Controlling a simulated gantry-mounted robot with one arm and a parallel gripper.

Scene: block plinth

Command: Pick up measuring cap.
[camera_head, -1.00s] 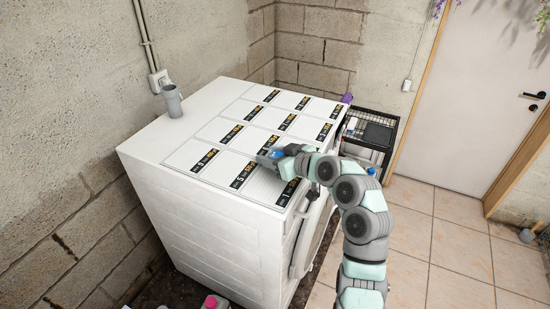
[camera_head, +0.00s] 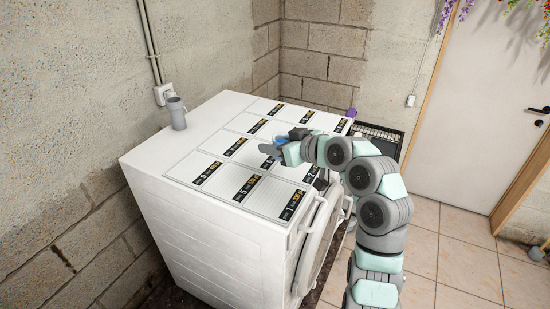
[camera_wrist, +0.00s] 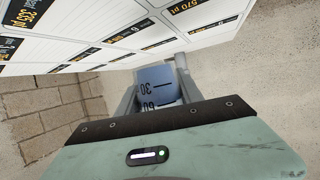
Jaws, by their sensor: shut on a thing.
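The measuring cap (camera_wrist: 157,82) is blue with dark 30 and 60 marks and sits between the two fingers in the wrist view. My gripper (camera_wrist: 152,92) is shut on it. In the head view the blue cap (camera_head: 281,139) shows only in part, with my gripper (camera_head: 273,148) around it. Gripper and cap are over the washing machine top (camera_head: 160,160). The height of the cap above the top is hard to tell.
White panels with black and yellow labels (camera_head: 247,188) cover much of the machine top. A grey cup (camera_head: 177,114) stands at its back left. A purple object (camera_head: 351,112) and a black wire rack (camera_head: 384,137) are beyond the machine's right side. Block walls close the left and back.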

